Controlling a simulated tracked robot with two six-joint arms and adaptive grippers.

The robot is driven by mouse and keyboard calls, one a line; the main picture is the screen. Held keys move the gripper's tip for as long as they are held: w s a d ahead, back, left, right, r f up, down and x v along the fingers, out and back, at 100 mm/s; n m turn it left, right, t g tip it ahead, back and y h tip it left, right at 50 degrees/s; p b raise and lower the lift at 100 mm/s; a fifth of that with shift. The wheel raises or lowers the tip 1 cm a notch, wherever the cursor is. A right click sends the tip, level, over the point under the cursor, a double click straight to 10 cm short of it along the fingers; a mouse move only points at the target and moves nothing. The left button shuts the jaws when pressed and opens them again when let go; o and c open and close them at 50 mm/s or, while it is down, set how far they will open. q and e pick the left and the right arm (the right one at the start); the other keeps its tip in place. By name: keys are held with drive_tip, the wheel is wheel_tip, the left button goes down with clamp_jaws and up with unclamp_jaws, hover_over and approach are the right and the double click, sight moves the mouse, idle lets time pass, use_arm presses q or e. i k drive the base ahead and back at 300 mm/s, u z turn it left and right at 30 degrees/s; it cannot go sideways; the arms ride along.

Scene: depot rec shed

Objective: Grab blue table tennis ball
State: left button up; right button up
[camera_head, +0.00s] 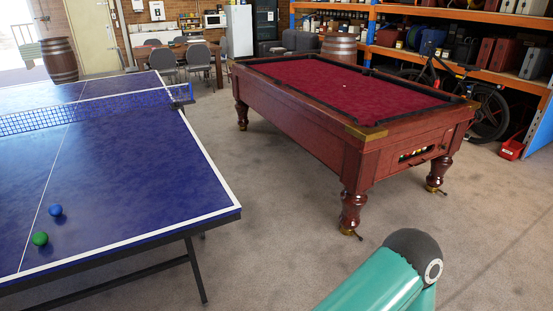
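A small blue table tennis ball (56,210) rests on the blue table tennis table (120,175), near its near end and close to the white centre line. A green ball (40,239) lies just below and left of it, a small gap apart. Neither of my grippers is in view. Only a green and dark grey link of one of my arms shows at the bottom right, well away from the ball.
A net (88,112) crosses the table tennis table beyond the balls. A pool table (345,100) with red cloth stands to the right. Grey carpet (270,210) between the two tables is clear. Chairs, barrels and orange shelving stand farther back.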

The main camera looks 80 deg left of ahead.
sight(55, 210)
drive_tip(key=z, duration=0.15)
drive_tip(key=i, duration=0.2)
drive_tip(key=u, duration=2.9)
drive_tip(key=i, duration=0.3)
drive_tip(key=u, duration=1.75)
drive_tip(key=k, duration=0.65)
drive_tip(key=u, duration=0.5)
drive_tip(key=i, duration=1.7)
drive_tip(key=z, duration=0.45)
